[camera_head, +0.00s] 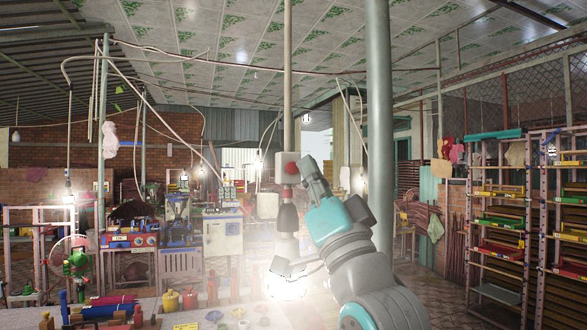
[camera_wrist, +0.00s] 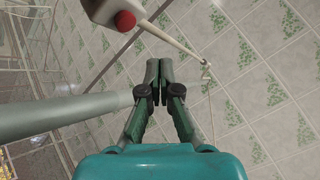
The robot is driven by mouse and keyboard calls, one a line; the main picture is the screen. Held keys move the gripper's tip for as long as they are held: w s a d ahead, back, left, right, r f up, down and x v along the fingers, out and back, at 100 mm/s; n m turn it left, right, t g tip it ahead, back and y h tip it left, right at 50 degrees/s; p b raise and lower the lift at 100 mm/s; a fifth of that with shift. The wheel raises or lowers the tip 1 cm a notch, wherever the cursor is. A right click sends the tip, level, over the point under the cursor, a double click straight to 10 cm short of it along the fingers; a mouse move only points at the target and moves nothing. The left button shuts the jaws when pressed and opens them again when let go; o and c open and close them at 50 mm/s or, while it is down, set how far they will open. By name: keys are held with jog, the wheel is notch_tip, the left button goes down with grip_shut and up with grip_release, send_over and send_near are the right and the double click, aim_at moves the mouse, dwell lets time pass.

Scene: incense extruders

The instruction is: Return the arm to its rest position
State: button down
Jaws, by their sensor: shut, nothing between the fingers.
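My gripper (camera_head: 304,162) is in the middle of the head view, at the top end of my raised grey and teal arm, with its fingers pointing up. In the wrist view my gripper (camera_wrist: 159,64) has its dark fingers together with nothing between them, and the tiled ceiling (camera_wrist: 235,60) lies beyond. A white switch box (camera_head: 281,160) with a red button appears right beside the fingertips in the head view. In the wrist view the switch box (camera_wrist: 100,10) is apart from the fingers, at the upper left.
A thick grey post (camera_head: 379,110) stands just right of my arm, and shows at the left of the wrist view (camera_wrist: 60,115). A bright lamp (camera_head: 290,287) glows low beside my arm. Tools and pots lie on the workbench (camera_head: 180,318). Shelves (camera_head: 500,220) stand at right.

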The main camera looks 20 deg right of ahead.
jog(key=shift+s, duration=0.75)
notch_tip(320, 180, down, 32)
jog(key=w+f+g+h, duration=0.1)
jog(key=g+h, duration=0.1)
jog(key=g, duration=0.2)
jog(key=s+f+n+g, duration=0.15)
jog(key=s+f, duration=0.35)
jog(key=f, duration=0.6)
jog(key=s+f+n+g, duration=0.2)
jog(key=s+f+g, duration=0.1)
jog(key=s+f, duration=1.2)
jog(key=s+f+n+g, duration=0.1)
jog(key=s+f+g, duration=0.1)
jog(key=s, duration=0.9)
jog(key=s+f+n+g, duration=0.1)
jog(key=s+f, duration=0.2)
jog(key=s, duration=0.8)
jog(key=shift+a+f+n+g+h, duration=0.15)
jog(key=shift+f+n+g+h, duration=0.1)
jog(key=shift+n+g+h, duration=0.15)
